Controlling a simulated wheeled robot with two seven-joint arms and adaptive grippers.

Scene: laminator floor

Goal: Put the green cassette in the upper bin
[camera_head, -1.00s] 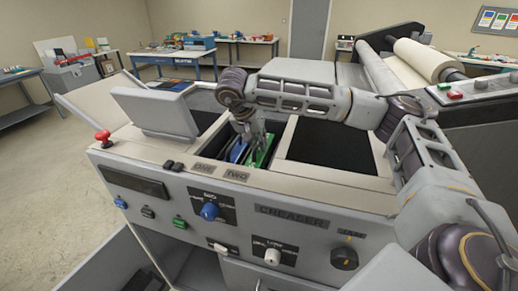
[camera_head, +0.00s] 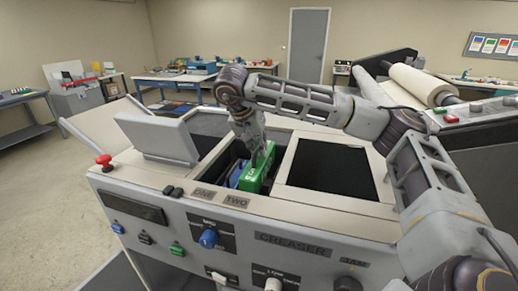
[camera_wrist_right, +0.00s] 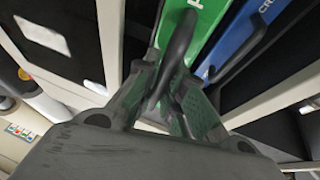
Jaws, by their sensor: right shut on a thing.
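The green cassette (camera_head: 255,177) rises out of the open slot in the top of the creaser, behind the "TWO" label. My right gripper (camera_head: 262,152) is above it, shut on its dark handle. In the right wrist view the fingers (camera_wrist_right: 175,95) close around the handle loop, with the green cassette (camera_wrist_right: 203,22) beyond. The blue cassette (camera_head: 236,174) sits beside it on the left, lower in the slot; it also shows in the right wrist view (camera_wrist_right: 238,40). I cannot make out the upper bin. My left gripper is out of view.
The creaser's raised grey panel (camera_head: 158,137) stands left of the slot. A dark recessed area (camera_head: 330,168) lies to the right. A red button (camera_head: 103,160) sticks up at the left corner. Open floor (camera_head: 45,200) lies to the left.

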